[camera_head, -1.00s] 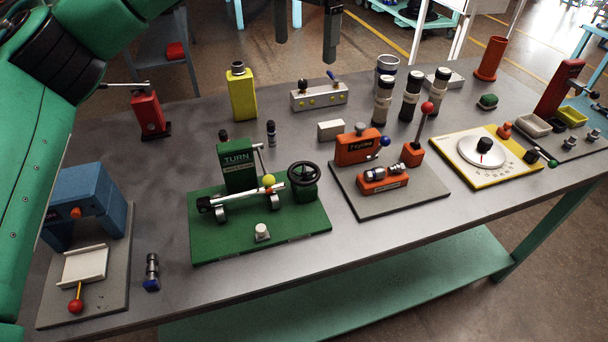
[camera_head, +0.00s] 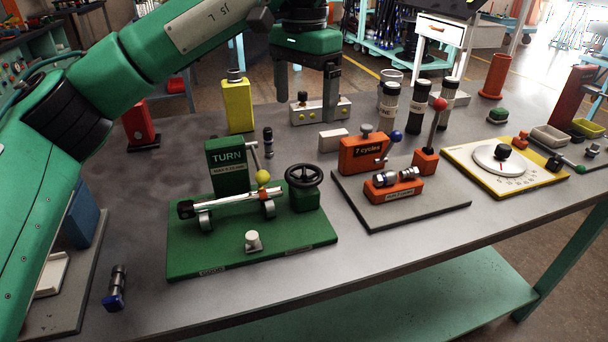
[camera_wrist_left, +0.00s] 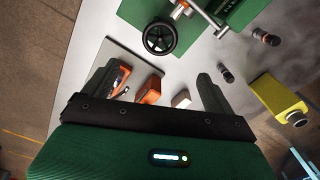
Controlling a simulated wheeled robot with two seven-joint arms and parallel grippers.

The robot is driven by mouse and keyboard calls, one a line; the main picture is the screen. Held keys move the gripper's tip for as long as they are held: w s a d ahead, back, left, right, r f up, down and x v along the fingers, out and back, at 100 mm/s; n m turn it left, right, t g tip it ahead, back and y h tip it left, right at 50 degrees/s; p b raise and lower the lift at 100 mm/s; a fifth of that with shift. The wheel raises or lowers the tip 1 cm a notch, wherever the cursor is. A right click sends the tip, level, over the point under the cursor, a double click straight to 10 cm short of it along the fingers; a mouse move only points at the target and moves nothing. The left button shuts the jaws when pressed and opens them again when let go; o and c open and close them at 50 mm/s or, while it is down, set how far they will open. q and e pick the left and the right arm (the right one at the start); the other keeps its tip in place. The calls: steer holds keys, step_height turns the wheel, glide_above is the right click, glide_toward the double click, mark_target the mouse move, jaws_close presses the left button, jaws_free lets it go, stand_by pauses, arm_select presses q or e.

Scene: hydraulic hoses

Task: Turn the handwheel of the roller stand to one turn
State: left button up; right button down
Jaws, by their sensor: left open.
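The roller stand is a green plate (camera_head: 200,262) with a green TURN block (camera_head: 229,168) at its back. My left gripper (camera_head: 308,112) is open and empty, fingers pointing down, above and behind the handwheel. In the left wrist view the gripper (camera_wrist_left: 160,85) has its fingers wide apart, with the handwheel beyond them. My right gripper is not in view.
The orange 7 cycles unit (camera_head: 362,153) stands right of the stand. A yellow bottle (camera_head: 238,105), a small pale block (camera_head: 333,139) and a valve block (camera_head: 318,111) are behind. Dark cylinders (camera_head: 412,106) stand at the back right.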

mark_target(304, 173)
arm_select(q)
step_height(304, 173, down, 14)
steer(key=shift+r+b, duration=0.1)
steer(key=shift+b, duration=0.8)
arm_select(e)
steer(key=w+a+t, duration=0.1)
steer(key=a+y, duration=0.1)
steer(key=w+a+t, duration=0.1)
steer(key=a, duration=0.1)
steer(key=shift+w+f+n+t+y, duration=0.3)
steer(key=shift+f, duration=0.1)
arm_select(q)
steer(key=c, duration=1)
steer(key=shift+o, duration=0.2)
steer(key=shift+r+n, duration=0.1)
steer(key=shift+n, duration=0.2)
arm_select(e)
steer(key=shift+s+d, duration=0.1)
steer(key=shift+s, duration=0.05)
